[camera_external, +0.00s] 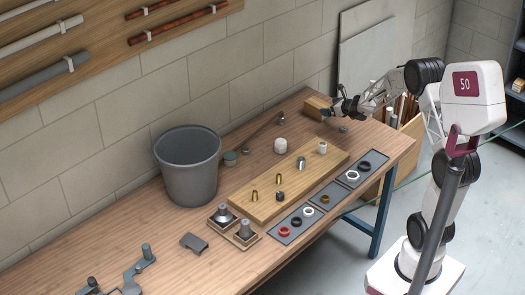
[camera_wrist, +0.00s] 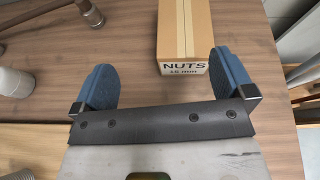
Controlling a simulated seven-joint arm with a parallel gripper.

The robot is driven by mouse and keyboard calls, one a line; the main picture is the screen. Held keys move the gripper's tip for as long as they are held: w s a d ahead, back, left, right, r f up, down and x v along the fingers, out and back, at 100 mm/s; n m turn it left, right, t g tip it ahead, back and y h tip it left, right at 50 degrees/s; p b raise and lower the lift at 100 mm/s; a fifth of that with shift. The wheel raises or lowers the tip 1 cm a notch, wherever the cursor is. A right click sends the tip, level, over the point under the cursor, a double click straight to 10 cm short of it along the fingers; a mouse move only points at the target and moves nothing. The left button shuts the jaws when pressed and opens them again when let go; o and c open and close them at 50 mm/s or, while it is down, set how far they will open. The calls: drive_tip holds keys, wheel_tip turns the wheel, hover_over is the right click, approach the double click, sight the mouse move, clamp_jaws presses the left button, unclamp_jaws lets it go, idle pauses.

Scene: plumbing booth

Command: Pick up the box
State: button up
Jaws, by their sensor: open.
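The box (camera_wrist: 184,33) is a brown cardboard carton with the label "NUTS 15 mm" on its near face in the wrist view. In the external view the box (camera_external: 318,106) sits at the far end of the wooden bench. My gripper (camera_wrist: 160,72) is open, with its two blue fingers apart and nothing between them. The box lies just ahead of the fingertips, nearer the right finger than the left. In the external view my gripper (camera_external: 331,113) is beside the box and partly covers it.
The bench (camera_external: 160,222) holds a grey bucket (camera_external: 188,165), a wooden board (camera_external: 288,190) with small fittings, and trays (camera_external: 292,222) of rings. A white roll-like piece (camera_external: 280,146) and a pipe tool (camera_external: 262,129) lie near the box. The bench's edge is right of the box in the wrist view.

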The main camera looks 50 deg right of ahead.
sight(322, 105)
drive_tip(key=d+f+m, duration=0.1)
drive_tip(key=d+f+h, duration=0.1)
drive_tip(key=shift+w+d+m, duration=0.1)
drive_tip(key=shift+d+m, duration=0.25)
drive_tip(key=shift+m, duration=0.05)
drive_tip(key=shift+x, duration=1.3)
drive_tip(key=shift+w, duration=0.1)
drive_tip(key=shift+x, duration=2.5)
drive_tip(key=c, duration=1)
